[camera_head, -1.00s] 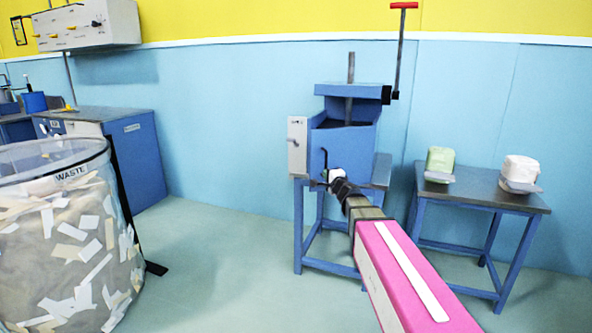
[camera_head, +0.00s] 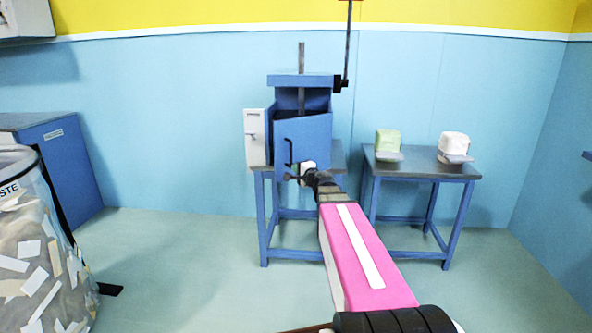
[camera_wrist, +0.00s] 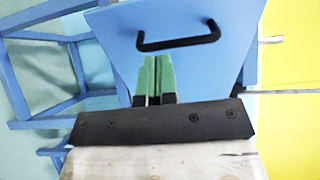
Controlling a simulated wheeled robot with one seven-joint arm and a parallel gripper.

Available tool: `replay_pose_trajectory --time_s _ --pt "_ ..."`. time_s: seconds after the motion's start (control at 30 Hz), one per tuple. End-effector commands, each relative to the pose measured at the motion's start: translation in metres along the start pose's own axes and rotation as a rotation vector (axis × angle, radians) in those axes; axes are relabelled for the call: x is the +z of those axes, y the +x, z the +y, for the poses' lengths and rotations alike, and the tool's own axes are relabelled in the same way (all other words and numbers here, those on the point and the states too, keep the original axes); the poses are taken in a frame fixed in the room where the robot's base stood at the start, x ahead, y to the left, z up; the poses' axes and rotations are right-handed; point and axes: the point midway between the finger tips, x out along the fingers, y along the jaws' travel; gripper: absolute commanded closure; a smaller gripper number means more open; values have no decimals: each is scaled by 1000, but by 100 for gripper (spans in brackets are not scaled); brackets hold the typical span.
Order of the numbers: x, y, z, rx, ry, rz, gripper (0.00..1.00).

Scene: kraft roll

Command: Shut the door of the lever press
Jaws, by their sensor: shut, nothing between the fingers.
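The lever press (camera_head: 300,90) stands on a blue-legged stand against the wall, with its screw and lever above. Its blue door (camera_head: 308,140) is at the front, standing at an angle to the body, with a dark gap above it, so it looks ajar. A black bar handle (camera_wrist: 180,44) is on the door; it also shows in the head view (camera_head: 289,152). My gripper (camera_wrist: 157,58) has its green fingers together and empty, in front of the door's face just below the handle in the wrist view. I cannot tell whether the fingertips touch the door.
A small white panel box (camera_head: 256,136) is at the press's left side. A clear waste bin (camera_head: 25,240) stands at left. The floor between is free.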

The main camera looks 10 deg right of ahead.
Motion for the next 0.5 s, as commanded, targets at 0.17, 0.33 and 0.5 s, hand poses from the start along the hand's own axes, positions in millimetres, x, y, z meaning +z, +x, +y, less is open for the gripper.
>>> replay_pose_trajectory --time_s 0.17,0.33,0.5 --pt "-1 36 0 -1 0 -2 100" --pt "-2 68 0 -1 0 0 100" --pt "-1 97 0 -1 0 0 100"
